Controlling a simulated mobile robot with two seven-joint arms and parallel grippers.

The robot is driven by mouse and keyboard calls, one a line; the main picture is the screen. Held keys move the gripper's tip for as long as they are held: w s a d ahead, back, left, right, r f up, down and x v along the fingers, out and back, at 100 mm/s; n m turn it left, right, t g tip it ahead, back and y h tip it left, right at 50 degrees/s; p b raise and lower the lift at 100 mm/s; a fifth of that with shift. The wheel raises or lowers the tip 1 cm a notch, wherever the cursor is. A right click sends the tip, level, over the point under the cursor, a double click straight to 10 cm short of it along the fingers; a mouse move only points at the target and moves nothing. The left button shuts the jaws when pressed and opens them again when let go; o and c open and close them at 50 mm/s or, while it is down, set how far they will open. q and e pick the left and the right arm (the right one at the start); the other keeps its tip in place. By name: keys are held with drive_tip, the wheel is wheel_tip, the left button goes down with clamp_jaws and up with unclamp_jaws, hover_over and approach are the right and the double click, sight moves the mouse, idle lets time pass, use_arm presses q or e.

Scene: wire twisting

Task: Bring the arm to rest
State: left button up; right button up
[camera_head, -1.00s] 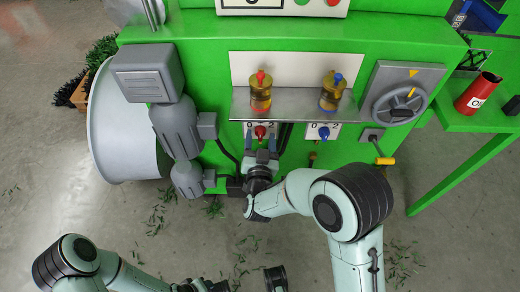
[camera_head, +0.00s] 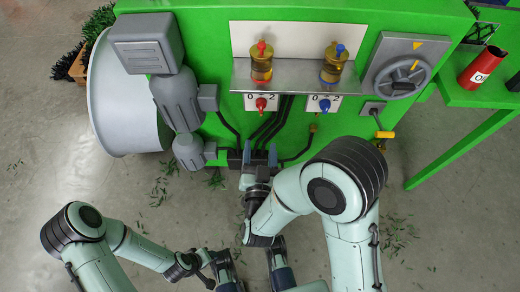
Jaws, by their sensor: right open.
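My right gripper (camera_head: 260,155) is open and empty, in front of the green machine (camera_head: 215,70). It is below the red knob (camera_head: 262,104) and apart from it, with its fingers pointing up the picture. The blue knob (camera_head: 324,105) is up and to the right of it. My right arm comes in from the lower right. My left arm comes in at the lower left, and its gripper (camera_head: 226,270) is near the bottom edge, partly cut off. Its fingers are not clear enough to tell open from shut.
A shelf (camera_head: 297,80) above the knobs holds two amber jars. Black cables run down behind my right gripper. A grey dial (camera_head: 400,65) is at the right, a grey drum (camera_head: 115,110) at the left, and a red can (camera_head: 481,67) on a green table. The lower floor is open, with scattered green clippings.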

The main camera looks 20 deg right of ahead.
idle(0.3)
